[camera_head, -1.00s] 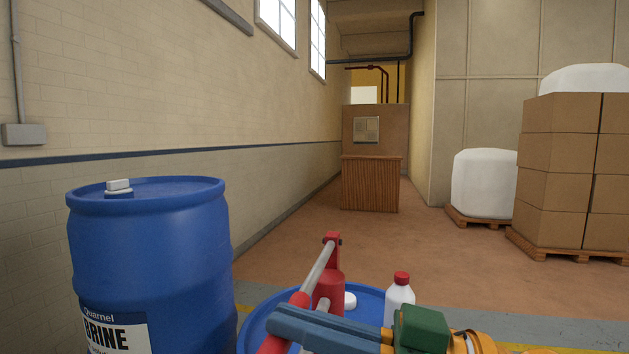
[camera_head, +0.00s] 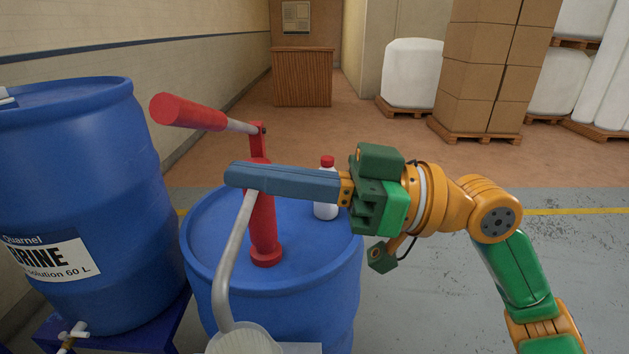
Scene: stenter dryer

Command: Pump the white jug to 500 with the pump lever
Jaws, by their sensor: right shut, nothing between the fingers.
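The red pump (camera_head: 262,225) stands upright on a blue drum (camera_head: 315,270). Its pump lever (camera_head: 188,112) has a red grip pointing left and slightly up from the pivot. A grey spout curves down to the white jug (camera_head: 243,340), which the bottom edge cuts off; its fill level and any reading do not show. My right gripper (camera_head: 232,175) reaches in from the right, its blue-grey fingers shut and empty. The fingers cross in front of the pump body, below the lever grip and apart from it in the picture. My left gripper is out of view.
A white bottle (camera_head: 326,205) with a red cap stands on the drum, close to my right gripper. A larger blue brine drum (camera_head: 85,200) with a tap (camera_head: 72,334) is at the left on a blue stand. Open floor (camera_head: 440,270) lies to the right; stacked cartons (camera_head: 500,70) stand farther back.

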